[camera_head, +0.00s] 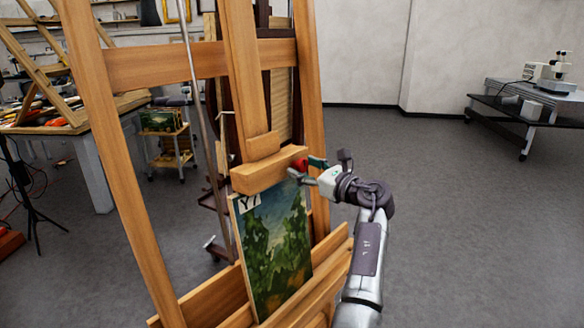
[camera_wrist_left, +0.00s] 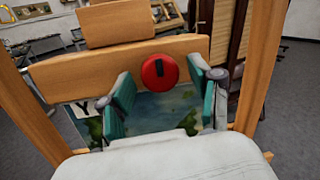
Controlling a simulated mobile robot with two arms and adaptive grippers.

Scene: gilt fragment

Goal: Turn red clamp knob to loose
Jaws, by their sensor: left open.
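The red clamp knob (camera_wrist_left: 160,71) sits on the wooden clamp block (camera_wrist_left: 60,78) of an easel. It is round, with a short black mark standing nearly upright on its face. In the head view the knob (camera_head: 302,163) is small and partly covered by my left gripper (camera_head: 308,169). In the left wrist view my left gripper (camera_wrist_left: 163,92) is open, with its green-padded fingers on either side of the knob. The fingers look apart from it; exact depth is hard to tell. My right gripper is not in view.
A green landscape painting (camera_head: 272,245) marked "Y7" stands on the easel ledge under the clamp block. Easel posts (camera_head: 308,90) rise close around the gripper. A cluttered workbench (camera_head: 95,165) is at the left. The grey floor (camera_head: 440,220) at the right is clear.

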